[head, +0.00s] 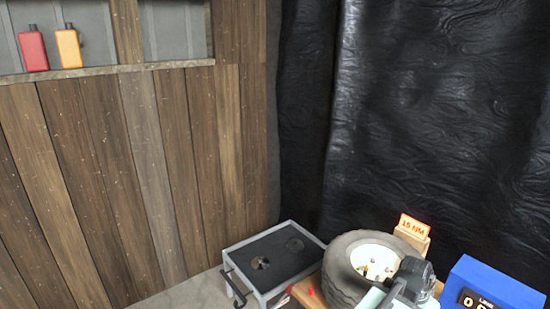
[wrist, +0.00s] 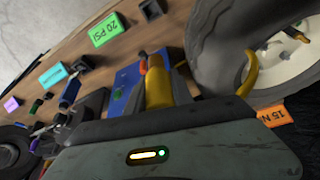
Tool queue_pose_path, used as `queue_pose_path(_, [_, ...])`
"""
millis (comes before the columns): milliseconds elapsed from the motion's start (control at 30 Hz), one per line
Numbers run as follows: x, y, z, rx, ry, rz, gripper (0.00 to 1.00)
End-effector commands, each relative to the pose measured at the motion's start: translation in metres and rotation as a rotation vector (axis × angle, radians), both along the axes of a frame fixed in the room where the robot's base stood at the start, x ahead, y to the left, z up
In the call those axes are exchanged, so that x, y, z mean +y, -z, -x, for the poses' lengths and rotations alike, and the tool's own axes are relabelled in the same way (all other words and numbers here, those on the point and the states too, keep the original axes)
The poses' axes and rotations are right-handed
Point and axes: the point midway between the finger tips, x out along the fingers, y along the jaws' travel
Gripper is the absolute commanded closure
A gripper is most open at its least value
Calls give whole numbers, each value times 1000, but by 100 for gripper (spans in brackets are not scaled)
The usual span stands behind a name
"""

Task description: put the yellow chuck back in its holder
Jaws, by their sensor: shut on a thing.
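My gripper (wrist: 165,108) fills the lower part of the wrist view, its grey-green body carrying a small lit display. It is shut on the yellow chuck (wrist: 158,85), which sticks out past the body. The chuck's lower end is hidden behind the gripper body. A curved yellow hose piece (wrist: 250,72) shows beside the wheel. In the head view my gripper (head: 408,285) is at the lower right, in front of the wheel (head: 345,290). A small yellow part (head: 365,270) shows against the wheel's pale hub. I cannot tell which thing is the holder.
In the head view a blue box (head: 500,285) stands right of my gripper, and a black-topped cart (head: 272,255) stands left of the wheel.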

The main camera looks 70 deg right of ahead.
Motion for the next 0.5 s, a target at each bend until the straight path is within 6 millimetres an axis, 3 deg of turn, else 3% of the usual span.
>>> queue_pose_path(33, [0, 17, 0, 0, 0, 0, 100])
queue_pose_path(333, [0, 68, 0, 0, 0, 0, 100])
queue_pose_path(500, [0, 113, 0, 0, 0, 0, 100])
